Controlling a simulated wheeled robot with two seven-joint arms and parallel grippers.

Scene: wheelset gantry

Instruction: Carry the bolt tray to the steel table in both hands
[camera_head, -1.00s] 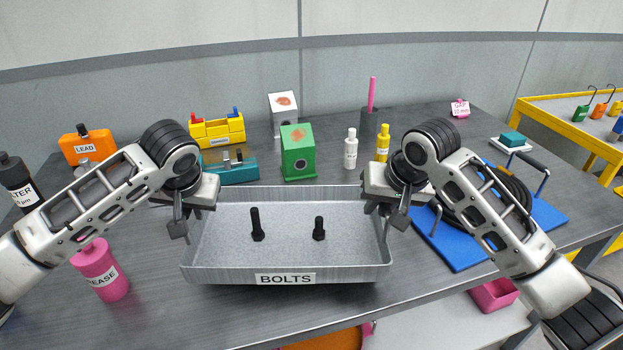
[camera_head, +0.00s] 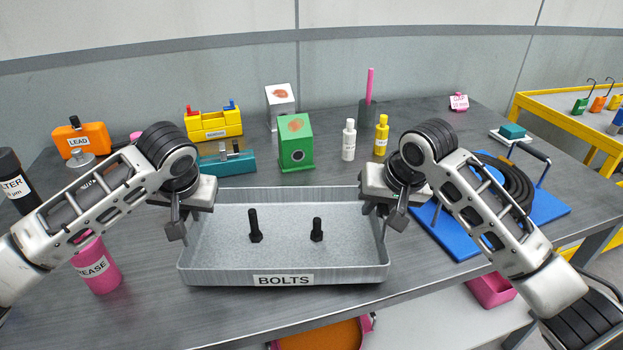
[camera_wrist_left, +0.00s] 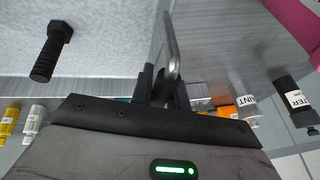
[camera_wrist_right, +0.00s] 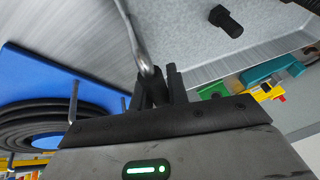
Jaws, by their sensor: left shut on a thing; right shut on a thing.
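The grey metal bolt tray (camera_head: 285,265), labelled BOLTS, is in the middle of the head view, above or on the dark table; I cannot tell if it touches. My left gripper (camera_head: 178,228) is shut on the tray's left handle, a bent metal bar (camera_wrist_left: 172,48) in the left wrist view. My right gripper (camera_head: 392,214) is shut on the right handle, which shows in the right wrist view (camera_wrist_right: 138,40). The handle parts inside the jaws are hidden.
Behind the tray stand a green box (camera_head: 296,145), a teal holder (camera_head: 228,160), white (camera_head: 349,141) and yellow (camera_head: 382,137) bottles. A pink grease bottle (camera_head: 100,266) is left. A blue board (camera_head: 460,240) with black hose is right. A yellow-framed table (camera_head: 560,118) stands far right.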

